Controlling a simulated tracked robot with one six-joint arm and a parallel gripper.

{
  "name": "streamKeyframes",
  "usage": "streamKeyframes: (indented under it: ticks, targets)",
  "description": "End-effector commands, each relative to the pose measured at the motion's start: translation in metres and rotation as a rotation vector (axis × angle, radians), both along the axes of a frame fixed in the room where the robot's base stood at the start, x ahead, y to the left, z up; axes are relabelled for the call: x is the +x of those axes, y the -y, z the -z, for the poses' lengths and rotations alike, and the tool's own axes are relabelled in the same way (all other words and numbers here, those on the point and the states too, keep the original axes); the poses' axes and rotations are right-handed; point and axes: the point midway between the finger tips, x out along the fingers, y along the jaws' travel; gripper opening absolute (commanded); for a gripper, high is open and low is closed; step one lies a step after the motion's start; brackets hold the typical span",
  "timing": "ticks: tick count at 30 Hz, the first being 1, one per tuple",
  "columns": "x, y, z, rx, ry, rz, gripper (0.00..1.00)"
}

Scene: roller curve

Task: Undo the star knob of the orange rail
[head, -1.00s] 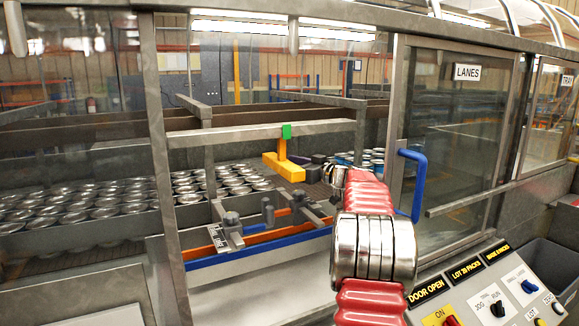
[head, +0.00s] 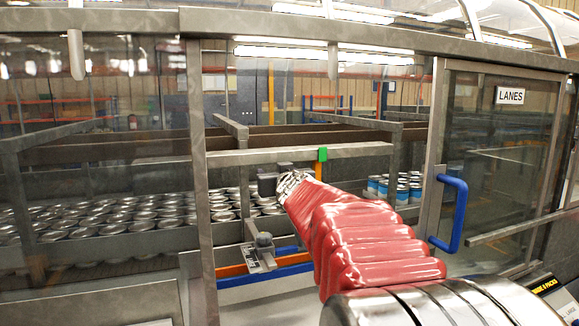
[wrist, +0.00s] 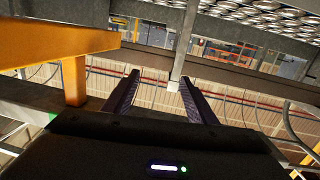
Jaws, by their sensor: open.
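The orange rail (head: 233,271) runs low inside the open doorway, above a blue rail (head: 290,261). A grey knob (head: 263,240) stands on a bracket with a scale plate at the rail's left part; its exact shape is too small to tell. My red-sleeved arm hides the right part of the rails and whatever fittings are there. My gripper (head: 268,182) is inside the doorway, above and apart from this knob. In the wrist view my gripper (wrist: 159,77) has its two dark fingers spread, with nothing held between them. No knob shows in that view.
A grey crossbar (head: 250,157) spans the opening behind my gripper. A green block (head: 322,154) tops a yellow post close to my wrist. A yellow-orange beam (wrist: 60,45) lies left in the wrist view. The blue door handle (head: 452,213) stands to the right. Cans (head: 130,215) fill the lanes.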

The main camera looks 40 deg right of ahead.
Motion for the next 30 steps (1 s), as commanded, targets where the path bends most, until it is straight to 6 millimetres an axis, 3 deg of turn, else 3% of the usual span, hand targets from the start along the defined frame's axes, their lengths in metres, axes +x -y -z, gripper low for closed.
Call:
streamKeyframes:
  ticks: [1, 8, 14, 30]
  targets:
    - [-0.009, -0.018, 0.005, 0.012, -0.026, 0.008, 0.52]
    - [-0.059, -0.082, 0.049, 0.073, -0.192, 0.040, 0.52]
    - [-0.114, -0.141, 0.102, 0.131, -0.372, 0.018, 0.52]
    - [-0.295, -0.297, 0.254, 0.236, -0.895, -0.268, 0.52]
